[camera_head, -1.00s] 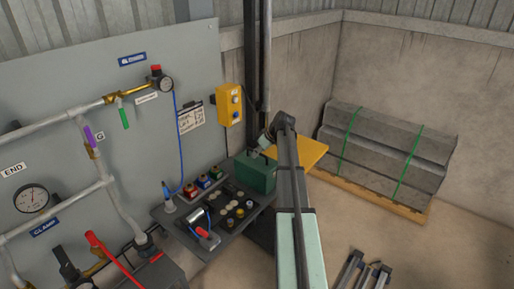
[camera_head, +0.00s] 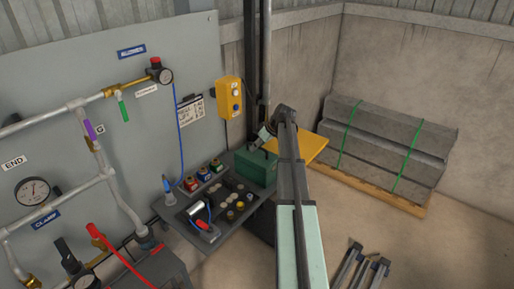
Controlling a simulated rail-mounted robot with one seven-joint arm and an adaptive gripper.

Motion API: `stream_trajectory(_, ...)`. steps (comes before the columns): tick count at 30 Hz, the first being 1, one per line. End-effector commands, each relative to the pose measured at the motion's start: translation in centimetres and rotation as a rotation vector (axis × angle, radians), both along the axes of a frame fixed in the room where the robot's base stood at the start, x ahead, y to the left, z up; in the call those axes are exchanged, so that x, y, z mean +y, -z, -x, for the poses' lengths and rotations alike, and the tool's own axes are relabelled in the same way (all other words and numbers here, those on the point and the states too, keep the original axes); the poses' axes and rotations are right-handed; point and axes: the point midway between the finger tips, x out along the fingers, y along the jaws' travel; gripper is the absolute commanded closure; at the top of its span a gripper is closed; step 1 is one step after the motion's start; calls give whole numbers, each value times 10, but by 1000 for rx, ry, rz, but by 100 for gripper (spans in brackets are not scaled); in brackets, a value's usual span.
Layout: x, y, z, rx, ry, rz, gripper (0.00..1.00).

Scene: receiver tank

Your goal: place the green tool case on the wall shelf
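The green tool case (camera_head: 255,168) is at the right end of the dark grey wall shelf (camera_head: 222,236). It looks upright. Whether its base rests on the shelf or hangs just above it I cannot tell from this angle. My gripper (camera_head: 263,139) is at the top of the case, at the handle side. Its fingers are small and partly hidden by my arm, so I cannot see whether they are closed on the handle.
The shelf's left and middle hold small coloured blocks (camera_head: 203,174), round knobs or caps and a blue-tipped bottle (camera_head: 168,190). A yellow board (camera_head: 309,150) lies behind my arm. A yellow control box (camera_head: 229,97) hangs above. Strapped grey slabs (camera_head: 385,150) stand right.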

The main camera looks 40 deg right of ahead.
Motion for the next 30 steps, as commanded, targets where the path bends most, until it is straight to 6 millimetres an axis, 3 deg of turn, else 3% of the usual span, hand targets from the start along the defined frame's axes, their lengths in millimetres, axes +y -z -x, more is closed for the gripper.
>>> stream_trajectory(18,-27,-85,48,-1,2,1,62)
stream_trajectory(30,-29,-97,54,0,0,0,62)
